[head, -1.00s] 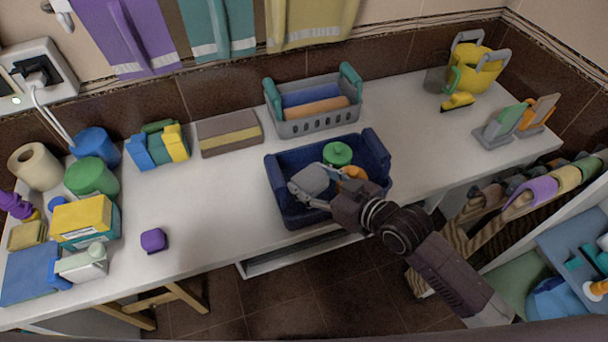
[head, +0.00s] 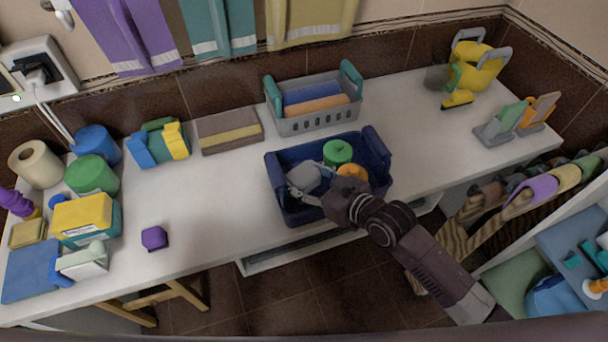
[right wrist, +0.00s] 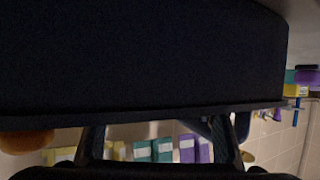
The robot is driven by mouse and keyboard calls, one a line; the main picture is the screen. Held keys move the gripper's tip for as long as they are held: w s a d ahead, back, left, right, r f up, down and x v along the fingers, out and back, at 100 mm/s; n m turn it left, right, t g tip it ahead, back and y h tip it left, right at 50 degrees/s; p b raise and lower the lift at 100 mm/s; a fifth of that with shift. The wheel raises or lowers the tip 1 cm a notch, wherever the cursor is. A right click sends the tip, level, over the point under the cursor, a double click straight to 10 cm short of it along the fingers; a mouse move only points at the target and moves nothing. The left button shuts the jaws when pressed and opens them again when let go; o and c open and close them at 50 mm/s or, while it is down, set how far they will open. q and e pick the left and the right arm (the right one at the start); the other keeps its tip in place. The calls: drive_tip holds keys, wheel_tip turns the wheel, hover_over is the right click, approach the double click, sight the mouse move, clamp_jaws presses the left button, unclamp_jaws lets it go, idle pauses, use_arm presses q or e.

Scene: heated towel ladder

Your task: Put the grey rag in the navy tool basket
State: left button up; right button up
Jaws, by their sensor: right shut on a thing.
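The navy tool basket (head: 373,148) stands near the front edge of the white table in the head view. A green round thing (head: 337,152) and an orange round thing (head: 352,171) are in its right half. My right gripper (head: 311,186) is shut on the grey rag (head: 303,176) at the basket's left half, within its rim. I cannot tell whether the rag touches the basket floor. In the right wrist view my fingers (right wrist: 165,135) show below a large dark surface that hides most of the picture. My left gripper is not in view.
A grey basket (head: 318,122) with teal handles stands just behind the navy one. A purple block (head: 154,238) lies to the left, with bare table between. A yellow watering can (head: 478,68) stands at the back right. A hanging rack with cloths (head: 535,192) is at the right.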

drive_tip(key=o, duration=1.2)
drive_tip(key=shift+c, duration=0.2)
drive_tip(key=shift+r, duration=0.15)
drive_tip(key=shift+r, duration=0.35)
drive_tip(key=shift+s+d+r+p, duration=0.1)
drive_tip(key=shift+r+p, duration=0.2)
drive_tip(key=v, duration=1.1)
drive_tip(key=shift+s+d+b, duration=0.2)
drive_tip(key=shift+s+b, duration=0.05)
drive_tip(key=shift+b, duration=0.05)
